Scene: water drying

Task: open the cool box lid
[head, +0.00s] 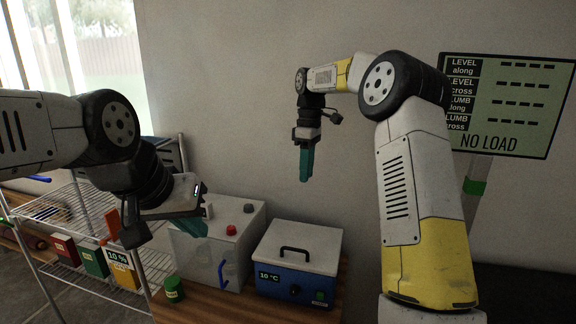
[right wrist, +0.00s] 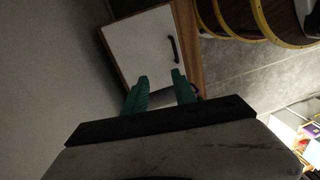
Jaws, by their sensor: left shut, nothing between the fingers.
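The cool box (head: 281,283) is blue with a white lid and a 10 °C label, standing on a wooden bench. Its lid (head: 318,243) is down, with a black handle (head: 296,254) on top. The lid (right wrist: 138,48) and dark handle (right wrist: 174,49) also show in the right wrist view. My right gripper (head: 306,179) hangs above the cool box, pointing down, apart from it. Its teal fingers (right wrist: 159,77) are spread with nothing between them. My left gripper (head: 195,228) is shut and empty, left of the cool box, in front of a white box.
The white box (head: 246,232) with red and dark knobs stands close left of the cool box. A green can (head: 174,290) is at the bench's left. A wire rack (head: 75,205) holds red, green and yellow boxes. A display panel (head: 510,105) reads NO LOAD.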

